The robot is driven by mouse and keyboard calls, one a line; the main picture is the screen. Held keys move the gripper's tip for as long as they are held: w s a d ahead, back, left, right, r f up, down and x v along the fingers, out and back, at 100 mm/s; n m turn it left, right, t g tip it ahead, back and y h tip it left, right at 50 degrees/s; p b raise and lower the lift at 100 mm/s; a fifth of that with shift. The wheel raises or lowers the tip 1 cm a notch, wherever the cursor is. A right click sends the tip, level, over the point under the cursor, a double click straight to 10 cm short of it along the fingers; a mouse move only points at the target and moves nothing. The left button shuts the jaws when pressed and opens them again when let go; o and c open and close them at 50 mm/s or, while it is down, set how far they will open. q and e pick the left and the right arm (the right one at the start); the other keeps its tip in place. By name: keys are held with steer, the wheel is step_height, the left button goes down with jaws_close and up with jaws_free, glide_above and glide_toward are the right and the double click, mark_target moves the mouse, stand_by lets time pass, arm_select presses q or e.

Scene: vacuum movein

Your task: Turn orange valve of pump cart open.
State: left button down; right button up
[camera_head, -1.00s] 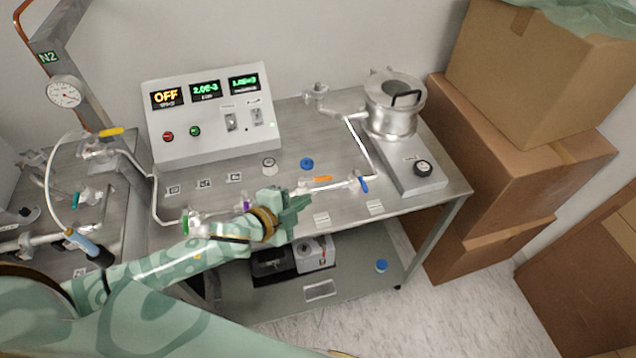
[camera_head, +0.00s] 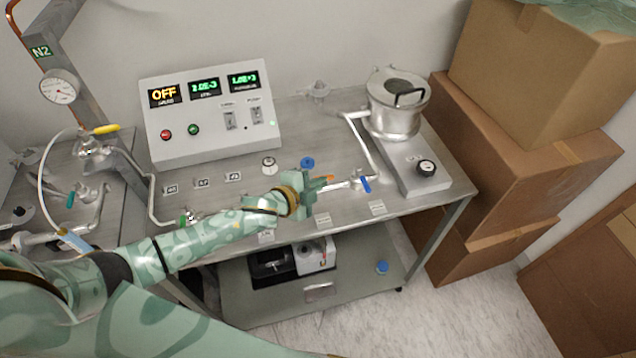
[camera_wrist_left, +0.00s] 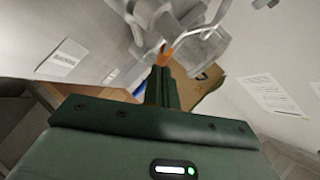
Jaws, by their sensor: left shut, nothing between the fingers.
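The orange valve handle (camera_head: 327,178) sits on the pipe along the front part of the pump cart (camera_head: 345,215). In the head view only its right end shows, the rest hidden behind my left gripper (camera_head: 318,188). My left gripper is shut and empty, right at the handle. In the left wrist view the orange handle (camera_wrist_left: 165,54) shows just beyond the tips of the shut fingers (camera_wrist_left: 162,72). I cannot tell whether they touch it. My right gripper is not in view.
A blue valve handle (camera_head: 365,185) is just to the right on the same pipe. A metal chamber (camera_head: 393,118) stands at the back right, and a control box (camera_head: 212,135) at the back left. Cardboard boxes (camera_head: 480,150) stand beside the cart's right side.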

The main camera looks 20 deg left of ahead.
arm_select(q)
steer(key=shift+w+f+n, duration=0.15)
steer(key=shift+w+n, duration=0.1)
steer(key=shift+n, duration=0.05)
steer(key=shift+w+a+y, duration=0.15)
steer(key=shift+w+y, duration=0.1)
steer(key=shift+y, duration=0.15)
steer(key=shift+p, duration=0.45)
steer(key=shift+a, duration=0.1)
steer(key=shift+s, duration=0.1)
